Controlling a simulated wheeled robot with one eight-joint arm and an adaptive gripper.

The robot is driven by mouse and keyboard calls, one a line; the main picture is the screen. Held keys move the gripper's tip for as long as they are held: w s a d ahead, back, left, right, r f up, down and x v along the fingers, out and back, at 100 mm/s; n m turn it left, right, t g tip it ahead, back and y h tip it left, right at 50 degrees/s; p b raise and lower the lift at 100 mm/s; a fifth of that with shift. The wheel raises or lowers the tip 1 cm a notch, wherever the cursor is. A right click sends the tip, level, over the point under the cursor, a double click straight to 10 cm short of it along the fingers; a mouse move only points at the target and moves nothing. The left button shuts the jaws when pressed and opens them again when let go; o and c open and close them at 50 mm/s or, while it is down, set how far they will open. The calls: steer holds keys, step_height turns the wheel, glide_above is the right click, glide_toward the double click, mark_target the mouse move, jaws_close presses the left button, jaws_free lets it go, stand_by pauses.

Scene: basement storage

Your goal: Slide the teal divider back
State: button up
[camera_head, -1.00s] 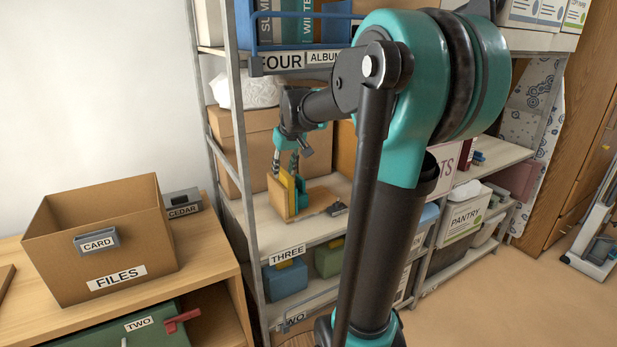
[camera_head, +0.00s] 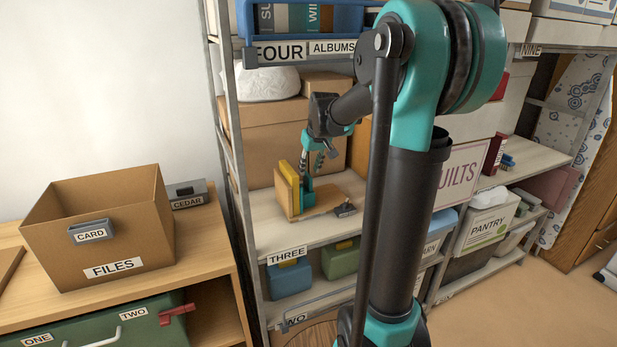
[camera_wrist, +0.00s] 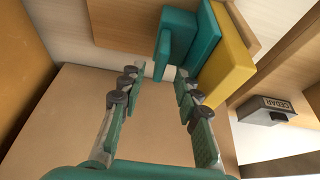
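On the shelf labelled THREE, a wooden stand (camera_head: 288,203) with an upright end and a flat base holds a yellow block (camera_head: 289,175) and the teal divider (camera_head: 308,193) beside it. The wrist view shows the teal divider (camera_wrist: 190,35) at the top centre, L-shaped, next to the yellow block (camera_wrist: 228,62). My gripper (camera_head: 312,168) is just above the divider in the head view. In the wrist view my gripper (camera_wrist: 160,82) has its fingers apart with nothing between them. The right fingertip is close to the divider; contact cannot be told.
A large cardboard box (camera_head: 262,140) stands behind the stand. The shelf's metal post (camera_head: 238,180) is at left. A FILES box (camera_head: 98,235) and a CEDAR box (camera_head: 188,193) stand on the left bench.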

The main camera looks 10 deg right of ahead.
mark_target(308, 175)
steer(key=shift+x, duration=2.55)
steer(key=shift+c, duration=0.6)
jaws_close()
